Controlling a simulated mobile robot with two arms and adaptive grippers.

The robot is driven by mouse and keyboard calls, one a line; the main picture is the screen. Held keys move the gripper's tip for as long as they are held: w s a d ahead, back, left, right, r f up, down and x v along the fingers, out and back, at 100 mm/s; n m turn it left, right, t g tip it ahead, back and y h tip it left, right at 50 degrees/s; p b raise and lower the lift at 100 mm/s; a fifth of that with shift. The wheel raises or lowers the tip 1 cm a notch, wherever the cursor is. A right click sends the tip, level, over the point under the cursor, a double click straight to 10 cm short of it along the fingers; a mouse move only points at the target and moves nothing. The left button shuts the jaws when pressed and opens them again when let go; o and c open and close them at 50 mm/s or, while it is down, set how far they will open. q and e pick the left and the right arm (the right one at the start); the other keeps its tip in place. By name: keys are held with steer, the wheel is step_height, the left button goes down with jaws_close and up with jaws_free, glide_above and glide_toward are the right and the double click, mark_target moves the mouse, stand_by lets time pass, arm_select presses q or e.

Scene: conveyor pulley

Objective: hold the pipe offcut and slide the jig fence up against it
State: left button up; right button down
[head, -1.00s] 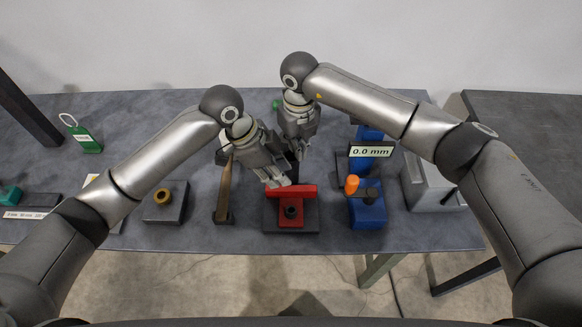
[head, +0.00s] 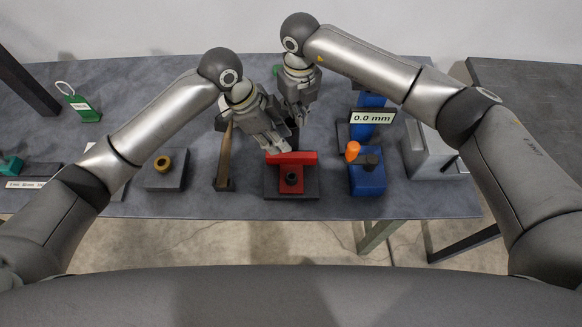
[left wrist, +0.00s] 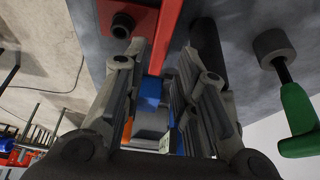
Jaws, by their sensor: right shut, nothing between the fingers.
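The jig fence (head: 305,157) is a red bar with a block and black knob (head: 291,179) on a dark base (head: 311,188), near the table's front edge. My left gripper (head: 272,148) is at the bar's left end. In the left wrist view its fingers (left wrist: 162,62) stand apart, with the red bar (left wrist: 168,35) between them; contact is unclear. A dark cylinder, probably the pipe offcut (head: 292,128), stands behind the bar, partly hidden by the grippers. It also shows in the left wrist view (left wrist: 207,50). My right gripper (head: 297,110) is shut and empty beside its top.
Left of the jig are a wooden-handled tool (head: 224,160) and a grey block with a brass ring (head: 165,172). Right are a blue device with an orange knob (head: 367,180), a "0.0 mm" display (head: 372,116) and a grey box (head: 436,152).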

mark_target(291, 173)
arm_select(q)
steer(key=c, duration=0.4)
steer(key=shift+s+d+r+y, duration=0.15)
steer(key=shift+s+y, duration=0.05)
steer(key=shift+y, duration=0.1)
jaws_close()
steer(key=shift+s+a+f+y, duration=0.3)
steer(key=shift+s+f+y, duration=0.2)
steer(key=shift+f+y, duration=0.15)
steer(key=shift+s+a+f+y, duration=0.3)
steer(key=shift+s+f+y, duration=0.2)
steer(key=shift+y, duration=0.2)
steer(key=shift+s+a+f+y, duration=0.3)
steer(key=shift+s+f+y, duration=0.2)
steer(key=shift+f+y, duration=0.15)
